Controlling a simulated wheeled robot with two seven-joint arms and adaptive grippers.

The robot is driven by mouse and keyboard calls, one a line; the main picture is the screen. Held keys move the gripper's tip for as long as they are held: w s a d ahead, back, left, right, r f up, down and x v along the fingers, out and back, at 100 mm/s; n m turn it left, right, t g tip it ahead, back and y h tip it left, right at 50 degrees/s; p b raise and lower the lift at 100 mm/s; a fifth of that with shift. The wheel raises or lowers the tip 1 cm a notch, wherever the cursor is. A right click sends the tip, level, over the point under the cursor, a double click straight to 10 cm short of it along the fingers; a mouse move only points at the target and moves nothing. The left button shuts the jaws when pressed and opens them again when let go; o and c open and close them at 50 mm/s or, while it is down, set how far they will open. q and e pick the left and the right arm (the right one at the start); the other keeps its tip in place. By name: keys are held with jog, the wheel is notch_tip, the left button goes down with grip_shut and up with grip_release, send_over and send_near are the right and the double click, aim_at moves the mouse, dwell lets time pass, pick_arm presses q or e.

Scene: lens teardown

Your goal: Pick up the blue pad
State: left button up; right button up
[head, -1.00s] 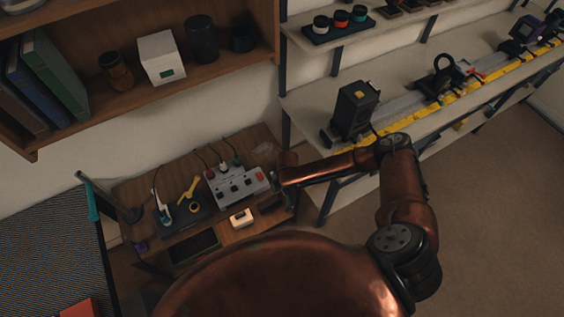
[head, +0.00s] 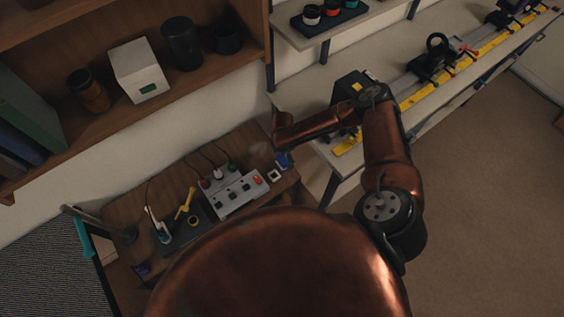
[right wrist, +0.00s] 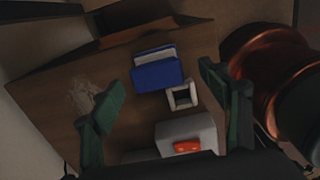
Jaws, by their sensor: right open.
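The blue pad (right wrist: 158,74) lies on the wooden bench top in the right wrist view, with a pale strip along its far edge. In the head view it shows as a small blue patch (head: 282,161) at the bench's right end, partly covered by my right gripper. My right gripper (right wrist: 163,78) is open, its two green fingers spread on either side of the pad in the picture, with nothing between them held. I cannot tell its exact height above the pad. My left gripper is not in view.
A small white square frame (right wrist: 182,97) sits close beside the pad. A grey switch box (head: 236,194) with a red button stands nearby, with cables behind it. A dark tool mat (head: 182,240) lies to its left. A shelf bench (head: 310,90) rises at the right.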

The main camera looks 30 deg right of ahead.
aim_at(282, 159)
jog(key=f, duration=0.4)
jog(key=shift+w+a, duration=0.1)
jog(key=shift+w, duration=0.15)
jog(key=shift+f, duration=0.5)
jog(key=shift+c, duration=1.3)
jog(key=c, duration=0.5)
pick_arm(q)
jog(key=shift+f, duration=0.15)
pick_arm(e)
jog(key=c, duration=0.5)
